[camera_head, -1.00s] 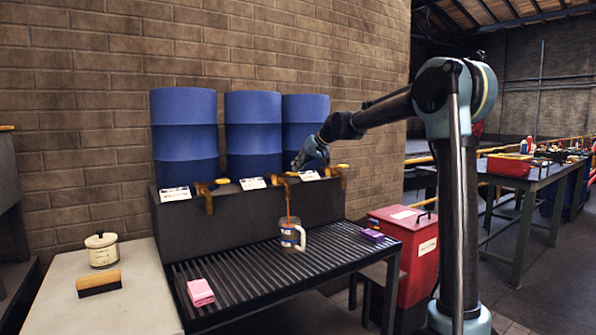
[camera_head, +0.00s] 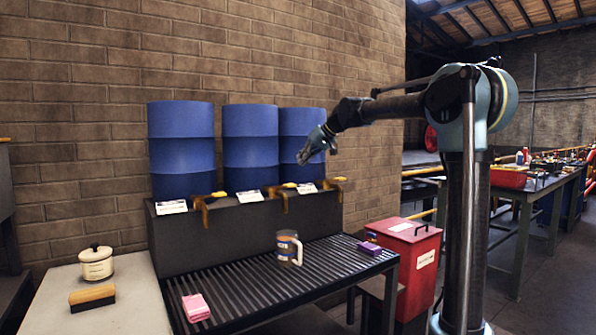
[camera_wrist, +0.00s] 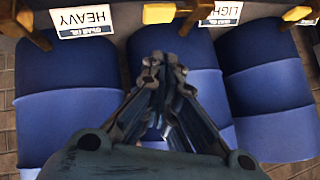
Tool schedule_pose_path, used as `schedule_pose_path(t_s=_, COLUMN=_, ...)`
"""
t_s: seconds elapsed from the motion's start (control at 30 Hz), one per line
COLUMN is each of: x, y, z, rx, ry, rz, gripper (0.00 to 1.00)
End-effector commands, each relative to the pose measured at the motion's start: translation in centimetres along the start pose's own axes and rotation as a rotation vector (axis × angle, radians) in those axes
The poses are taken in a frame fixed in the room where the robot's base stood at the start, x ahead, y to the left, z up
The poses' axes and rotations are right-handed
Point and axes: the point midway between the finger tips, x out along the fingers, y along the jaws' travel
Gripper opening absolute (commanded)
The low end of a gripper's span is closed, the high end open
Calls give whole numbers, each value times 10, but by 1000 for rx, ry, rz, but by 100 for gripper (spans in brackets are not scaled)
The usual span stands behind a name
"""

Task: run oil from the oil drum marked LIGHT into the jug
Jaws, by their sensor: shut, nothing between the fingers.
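Three blue drums stand in a row on a dark stand. In the wrist view, which is upside down, the LIGHT card (camera_wrist: 222,12) lies at the middle drum (camera_head: 251,150) and the HEAVY card (camera_wrist: 82,22) at the drum that is rightmost in the head view (camera_head: 297,135). The middle drum's brass tap (camera_head: 277,196) has a yellow-ended handle, and no stream falls from it. The jug (camera_head: 285,248), with a white handle and brownish contents, stands upright on the grating below that tap. My gripper (camera_head: 303,158) is shut and empty, in front of the right drum, above the taps and apart from them.
The slatted grating (camera_head: 250,285) also carries a pink cloth (camera_head: 196,307) and a purple block (camera_head: 369,248). A red bin (camera_head: 405,255) stands to the right. A pale bench (camera_head: 120,320) at left holds a lidded pot (camera_head: 97,264) and a brush (camera_head: 92,298).

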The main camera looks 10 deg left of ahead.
Motion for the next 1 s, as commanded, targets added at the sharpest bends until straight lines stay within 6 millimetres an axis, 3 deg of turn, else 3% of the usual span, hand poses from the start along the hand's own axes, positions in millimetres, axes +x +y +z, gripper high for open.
schedule_pose_path(t_s=0.1, x=-17, y=-3, z=0, rx=0, ry=1, rz=0, gripper=0)
schedule_pose_path(t_s=0.3, x=-32, y=-5, z=0, rx=0, ry=1, rz=0, gripper=0)
schedule_pose_path(t_s=0.73, x=-35, y=-4, z=3, rx=1, ry=-1, rz=3, gripper=0)
schedule_pose_path(t_s=0.87, x=-45, y=3, z=23, rx=14, ry=-16, rz=22, gripper=0)
schedule_pose_path(t_s=1.0, x=-66, y=19, z=72, rx=44, ry=-52, rz=71, gripper=0)
